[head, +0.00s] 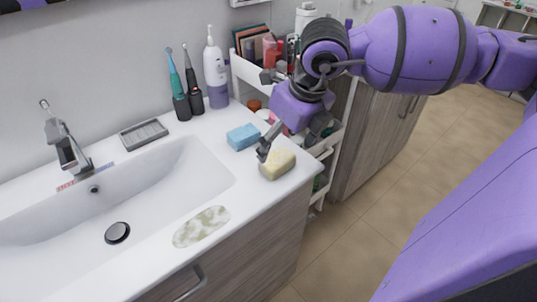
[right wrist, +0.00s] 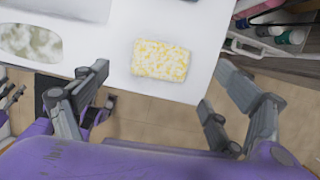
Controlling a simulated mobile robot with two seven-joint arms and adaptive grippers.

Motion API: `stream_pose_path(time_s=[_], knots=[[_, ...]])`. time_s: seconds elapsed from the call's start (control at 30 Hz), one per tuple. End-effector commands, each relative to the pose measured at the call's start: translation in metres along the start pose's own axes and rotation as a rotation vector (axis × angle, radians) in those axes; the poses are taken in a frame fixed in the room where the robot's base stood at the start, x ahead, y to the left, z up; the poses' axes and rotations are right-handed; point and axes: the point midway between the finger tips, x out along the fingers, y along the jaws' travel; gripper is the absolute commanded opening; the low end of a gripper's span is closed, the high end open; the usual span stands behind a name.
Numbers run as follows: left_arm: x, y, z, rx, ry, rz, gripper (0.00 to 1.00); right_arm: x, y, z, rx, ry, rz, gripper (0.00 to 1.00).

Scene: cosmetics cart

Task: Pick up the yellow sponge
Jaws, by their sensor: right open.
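The yellow sponge (head: 278,165) lies on the white counter near its right front corner. In the right wrist view the yellow sponge (right wrist: 161,60) lies flat near the counter's edge, ahead of and between the spread fingers. My right gripper (head: 290,145) is just above and behind the sponge in the head view, one finger overlapping the sponge's left end. In the right wrist view my right gripper (right wrist: 155,108) is open with nothing between its fingers. Contact with the sponge cannot be told.
A blue sponge (head: 243,137) lies just left of my right gripper. A sink (head: 150,190) fills the left, with a patterned oval piece (head: 201,227) on its front rim. Toothbrushes (head: 190,85) and a bottle (head: 215,70) stand behind. A white cart (head: 325,150) stands at the counter's right.

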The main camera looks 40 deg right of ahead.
Motion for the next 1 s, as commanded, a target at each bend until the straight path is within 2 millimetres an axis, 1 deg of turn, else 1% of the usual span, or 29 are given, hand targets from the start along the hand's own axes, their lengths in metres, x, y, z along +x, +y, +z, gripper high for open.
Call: stream_pose_path(time_s=[0.03,0.1,0.23,0.4,0.5,0.6,0.77,0.8,0.83,1.0], knots=[[-0.001,-0.001,0.010,0.000,-0.017,-0.001,0.40,0.008,0.001,-0.001,0.001,0.003,0.004,0.88],[-0.002,-0.001,0.020,-0.001,-0.035,-0.003,0.40,0.016,0.001,0.000,0.000,0.002,0.004,0.88],[-0.004,-0.002,0.030,-0.001,-0.055,-0.005,0.40,0.030,0.001,0.002,0.001,0.001,0.006,0.88],[-0.004,-0.002,0.023,-0.001,-0.042,-0.004,0.40,0.056,-0.001,0.007,0.000,0.001,0.006,0.88],[-0.003,-0.001,0.015,0.000,-0.027,-0.003,0.40,0.067,-0.001,0.006,0.000,0.002,0.005,0.88],[-0.002,-0.001,0.009,0.001,-0.016,-0.002,0.40,0.070,-0.002,0.006,-0.001,0.000,0.002,0.88],[-0.002,-0.001,0.008,0.001,-0.015,-0.002,0.40,0.070,-0.002,0.006,-0.001,0.001,0.002,0.88],[-0.002,-0.001,0.009,0.001,-0.016,-0.002,0.40,0.070,-0.002,0.006,-0.001,0.001,0.002,0.87],[-0.002,-0.001,0.009,0.001,-0.016,-0.002,0.40,0.070,-0.002,0.006,-0.001,0.001,0.002,0.83],[-0.002,-0.001,0.013,0.000,-0.024,-0.002,0.40,0.070,-0.002,0.006,-0.001,0.001,0.002,0.61]])
